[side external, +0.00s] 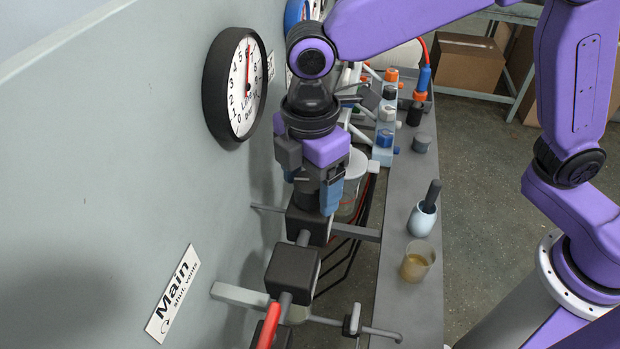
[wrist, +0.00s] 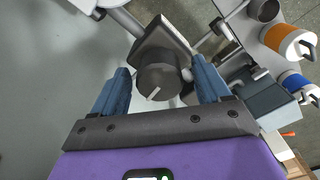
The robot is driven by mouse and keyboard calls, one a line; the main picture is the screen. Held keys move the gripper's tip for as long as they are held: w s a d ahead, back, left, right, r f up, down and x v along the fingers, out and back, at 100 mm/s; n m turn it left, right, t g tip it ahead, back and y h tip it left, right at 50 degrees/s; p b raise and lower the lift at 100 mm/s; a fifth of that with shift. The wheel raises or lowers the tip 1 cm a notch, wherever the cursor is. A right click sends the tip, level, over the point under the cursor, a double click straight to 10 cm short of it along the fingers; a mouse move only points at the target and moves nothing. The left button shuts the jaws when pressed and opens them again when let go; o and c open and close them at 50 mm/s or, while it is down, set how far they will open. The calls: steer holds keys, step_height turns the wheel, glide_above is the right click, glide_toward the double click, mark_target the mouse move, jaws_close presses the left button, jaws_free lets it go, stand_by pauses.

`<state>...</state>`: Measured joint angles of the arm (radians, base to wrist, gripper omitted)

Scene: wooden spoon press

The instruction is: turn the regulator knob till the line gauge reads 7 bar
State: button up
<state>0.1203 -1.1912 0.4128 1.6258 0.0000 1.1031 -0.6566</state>
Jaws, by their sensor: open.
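The regulator knob (wrist: 158,80) is a dark grey round cap with a white line mark, seen between my fingers in the wrist view. My gripper (wrist: 160,68) is open, with one blue finger on each side of the knob and a visible gap to each. In the side view my gripper (side external: 311,192) points down around the dark knob, which the fingers partly hide. The line gauge (side external: 246,85) is a white dial with a black rim on the wall. Its red needle points nearly straight up; the exact reading is too small to tell.
A dark valve block (side external: 293,270) and a red-handled lever (side external: 270,325) sit on the pipe in front. A bench (side external: 408,190) to the right holds a glass of amber liquid (side external: 418,262) and a pale cup (side external: 422,218). Orange and blue fittings (side external: 387,115) crowd the back.

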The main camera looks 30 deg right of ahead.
steer(key=c, duration=1)
steer(key=shift+c, duration=0.2)
steer(key=shift+m, duration=2.9)
steer(key=o, duration=1)
steer(key=shift+o, duration=0.2)
